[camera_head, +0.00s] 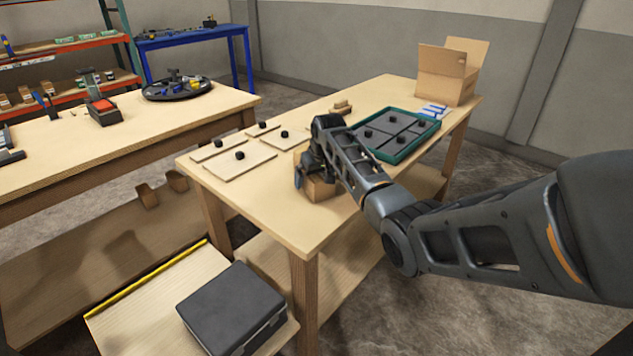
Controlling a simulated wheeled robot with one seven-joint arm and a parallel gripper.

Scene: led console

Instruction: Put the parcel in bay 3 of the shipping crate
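A small brown cardboard box, apparently the parcel (320,190), sits on the near part of the central wooden table. My gripper (308,176) is at its upper left, with one dark finger against or just in front of its left side. The other finger is hidden by the wrist, so I cannot tell whether the gripper is closed on the box. A teal-rimmed tray (399,156), likely the shipping crate, lies farther back right. It has several grey sections with black knobs. No bay numbers are readable, and my arm hides its near left part.
Several flat wooden panels with black knobs (240,168) lie at the table's left. A small wooden piece (342,107) lies behind my wrist. An open carton (448,77) and blue-white items (434,111) are at the far end. A black case (232,308) is low in front.

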